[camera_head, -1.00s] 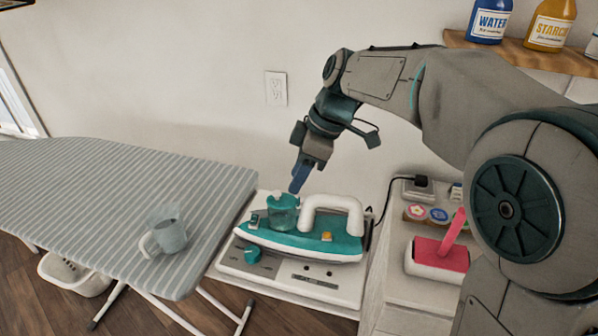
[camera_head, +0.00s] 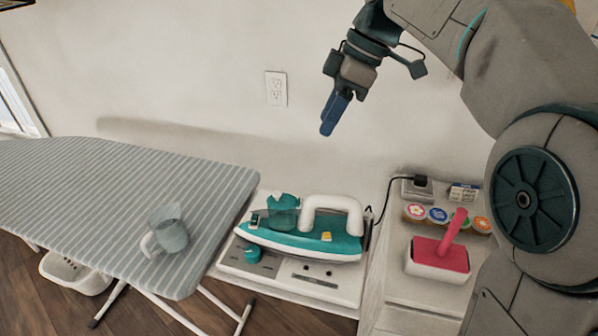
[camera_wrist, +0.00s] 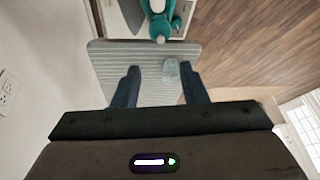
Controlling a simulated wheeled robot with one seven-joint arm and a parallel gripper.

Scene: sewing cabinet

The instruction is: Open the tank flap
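The teal and white iron (camera_head: 310,243) stands on its white base at the centre of the head view. Its translucent teal tank (camera_head: 284,214) is at the iron's left end. The tank flap (camera_head: 281,199) is the small teal piece on top; it looks raised at its left, but is too small to judge its angle. My gripper (camera_head: 335,115) is up in the air against the wall, above and right of the tank, touching nothing. In the wrist view my gripper (camera_wrist: 159,70) shows two fingers apart with nothing between them. The iron (camera_wrist: 160,18) shows at the top there.
A grey cup (camera_head: 171,236) stands on the striped ironing board (camera_head: 90,190) at left. A pink-topped box with a handle (camera_head: 440,255) and several round colourful lids (camera_head: 437,215) are on the right-hand surface. A black cord runs to a plug (camera_head: 420,184). The space above the iron is clear.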

